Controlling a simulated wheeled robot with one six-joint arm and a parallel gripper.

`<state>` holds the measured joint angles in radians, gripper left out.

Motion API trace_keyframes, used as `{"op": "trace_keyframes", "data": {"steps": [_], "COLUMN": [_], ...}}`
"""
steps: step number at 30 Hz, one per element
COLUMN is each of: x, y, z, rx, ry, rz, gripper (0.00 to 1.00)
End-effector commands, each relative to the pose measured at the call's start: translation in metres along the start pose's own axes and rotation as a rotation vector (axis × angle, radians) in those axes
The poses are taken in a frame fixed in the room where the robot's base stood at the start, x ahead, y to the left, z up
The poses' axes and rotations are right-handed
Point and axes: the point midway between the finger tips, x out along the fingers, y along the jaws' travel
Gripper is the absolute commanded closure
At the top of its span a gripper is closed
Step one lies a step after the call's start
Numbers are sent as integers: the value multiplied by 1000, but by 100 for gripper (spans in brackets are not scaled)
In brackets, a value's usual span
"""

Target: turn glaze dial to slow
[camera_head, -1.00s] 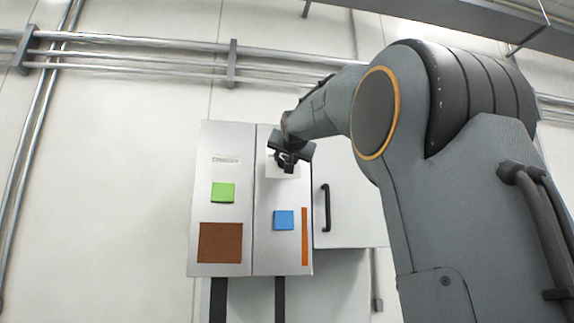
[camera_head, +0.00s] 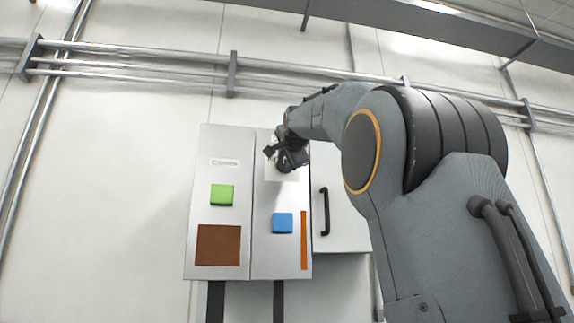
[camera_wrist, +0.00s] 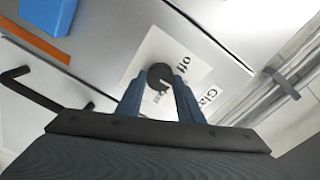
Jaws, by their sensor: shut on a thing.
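The glaze dial (camera_wrist: 160,76) is a dark round knob on a white label plate (camera_wrist: 150,50) in the wrist view. The plate shows the word "off", and a label starting "Gla" (camera_wrist: 209,98) is partly hidden beside it. My gripper (camera_wrist: 160,84) has its two blue-grey fingers on either side of the dial and is shut on it. In the head view my gripper (camera_head: 288,160) is at the upper part of the right cabinet panel and hides the dial. The word "slow" cannot be seen.
The right panel carries a blue square (camera_head: 282,223) and an orange strip (camera_head: 304,240). The left panel carries a green square (camera_head: 222,195) and a brown square (camera_head: 218,245). A black door handle (camera_head: 324,211) is to the right. Pipes (camera_head: 150,65) run above.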

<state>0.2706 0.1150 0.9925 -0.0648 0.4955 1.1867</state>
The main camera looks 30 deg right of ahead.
Motion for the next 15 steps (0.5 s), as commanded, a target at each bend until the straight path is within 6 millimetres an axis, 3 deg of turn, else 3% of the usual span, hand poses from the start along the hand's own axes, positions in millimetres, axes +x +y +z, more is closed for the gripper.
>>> {"op": "trace_keyframes", "data": {"steps": [15], "x": [2], "y": [4], "z": [1], "rx": [76], "ry": [-6], "rz": [9], "gripper": [89]}}
